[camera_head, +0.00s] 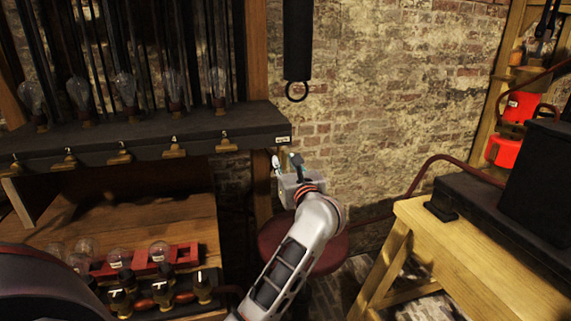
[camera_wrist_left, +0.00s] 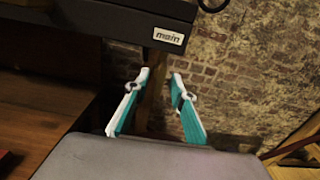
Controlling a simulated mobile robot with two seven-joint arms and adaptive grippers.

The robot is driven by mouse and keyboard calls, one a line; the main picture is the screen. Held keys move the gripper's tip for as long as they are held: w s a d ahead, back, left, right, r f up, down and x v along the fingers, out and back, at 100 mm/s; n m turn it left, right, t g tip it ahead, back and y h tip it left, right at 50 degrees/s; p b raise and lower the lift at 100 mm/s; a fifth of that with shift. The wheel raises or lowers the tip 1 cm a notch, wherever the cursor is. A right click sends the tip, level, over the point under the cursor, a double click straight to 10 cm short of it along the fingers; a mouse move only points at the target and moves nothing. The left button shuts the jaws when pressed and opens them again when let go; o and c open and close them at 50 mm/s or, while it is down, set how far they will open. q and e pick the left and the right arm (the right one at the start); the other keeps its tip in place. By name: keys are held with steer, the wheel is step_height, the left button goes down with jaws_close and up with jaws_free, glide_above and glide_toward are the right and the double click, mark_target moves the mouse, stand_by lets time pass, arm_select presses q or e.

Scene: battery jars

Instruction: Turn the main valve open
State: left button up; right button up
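A "main" label (camera_wrist_left: 169,36) is on the end of the dark shelf (camera_wrist_left: 120,14) in the left wrist view. The same label shows small in the head view (camera_head: 283,140), at the shelf's right end. No valve handle can be made out clearly beside it. A dark ring (camera_head: 297,91) hangs above that end, under a black vertical bar; I cannot tell if it is the valve's. My left gripper (camera_head: 285,160) is just below the label. In the left wrist view its teal-and-white fingers (camera_wrist_left: 160,76) are apart with nothing between them. My right gripper is not in view.
Several bulbs (camera_head: 125,88) stand on the shelf above brass levers (camera_head: 120,154). A wooden bench (camera_head: 150,220) with a red rack (camera_head: 135,262) is at lower left. A red stool (camera_head: 330,255) is behind my arm. A wooden table (camera_head: 480,260) with dark boxes is at right.

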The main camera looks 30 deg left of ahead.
arm_select(q)
steer(key=v, duration=0.7)
steer(key=shift+s+d, duration=0.15)
steer(key=shift+s, duration=0.05)
